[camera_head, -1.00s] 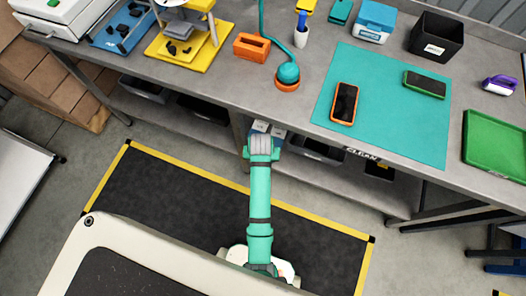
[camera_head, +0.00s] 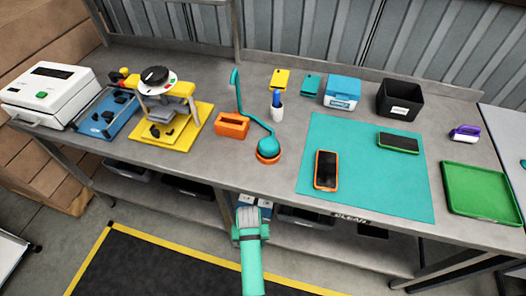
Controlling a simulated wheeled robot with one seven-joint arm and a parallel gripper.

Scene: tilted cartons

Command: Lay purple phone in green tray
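The green tray (camera_head: 483,190) lies at the right of the bench, and nothing shows in it. An orange-edged phone (camera_head: 326,170) with a dark screen lies on the teal mat (camera_head: 370,190). A green-edged phone (camera_head: 398,142) lies near the mat's upper right. I see no thing that is clearly a purple phone. A small purple and white object (camera_head: 465,132) sits above the tray; I cannot tell what it is. My teal arm reaches up at the lower middle, in front of the bench. I cannot make out my gripper's fingers.
A teal lamp (camera_head: 268,147) and an orange block (camera_head: 231,125) stand left of the mat. A yellow-based machine (camera_head: 165,110) is further left.

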